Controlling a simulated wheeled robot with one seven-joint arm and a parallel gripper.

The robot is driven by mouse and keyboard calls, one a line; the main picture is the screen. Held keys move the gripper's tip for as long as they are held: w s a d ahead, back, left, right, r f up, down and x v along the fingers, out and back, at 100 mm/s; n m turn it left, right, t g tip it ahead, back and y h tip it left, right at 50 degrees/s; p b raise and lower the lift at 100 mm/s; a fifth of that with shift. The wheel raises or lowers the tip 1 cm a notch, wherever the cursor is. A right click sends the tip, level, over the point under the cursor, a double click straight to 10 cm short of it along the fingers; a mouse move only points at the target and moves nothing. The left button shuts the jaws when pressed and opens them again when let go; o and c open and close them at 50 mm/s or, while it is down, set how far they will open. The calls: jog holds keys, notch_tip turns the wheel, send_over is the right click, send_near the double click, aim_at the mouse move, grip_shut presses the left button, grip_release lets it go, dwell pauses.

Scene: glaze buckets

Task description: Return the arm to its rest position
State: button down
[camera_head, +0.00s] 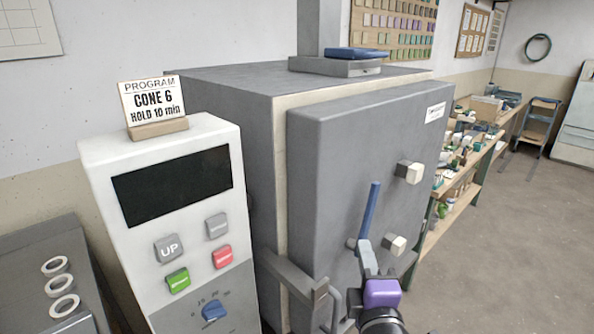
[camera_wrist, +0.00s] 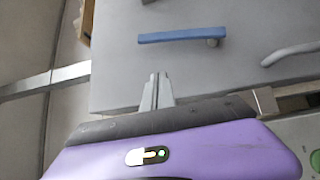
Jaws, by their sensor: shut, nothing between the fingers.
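My gripper (camera_head: 364,246) is in front of the kiln door at the lower right of the head view, with its purple body below the fingers. In the wrist view my gripper (camera_wrist: 159,76) has its fingers together with nothing between them. The grey kiln door (camera_head: 345,150) looks closed against the kiln body. Its blue handle (camera_head: 370,210) shows just above the gripper in the head view. In the wrist view the blue handle (camera_wrist: 180,36) lies beyond the fingertips, with a visible gap between them. Most of my arm is out of view.
A white control panel (camera_head: 170,220) with buttons, a dial and a program card (camera_head: 152,100) stands left of the kiln. White latch blocks (camera_head: 410,172) stick out from the door. A cluttered workbench (camera_head: 465,165) is behind at right. Floor (camera_head: 510,240) at right is open.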

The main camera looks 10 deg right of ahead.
jog(key=s+f+m+g+y, duration=0.1)
jog(key=s+f+m, duration=0.3)
jog(key=s, duration=0.9)
jog(key=s+d+f+m+g+y, duration=0.1)
jog(key=s+f+m, duration=0.4)
jog(key=s, duration=0.9)
jog(key=s+d+f+m+g, duration=0.1)
jog(key=s+f+m, duration=0.3)
jog(key=s, duration=0.9)
jog(key=m, duration=0.3)
jog(key=shift+s+f+y, duration=0.2)
jog(key=shift+y, duration=0.2)
jog(key=c, duration=2.1)
grip_release()
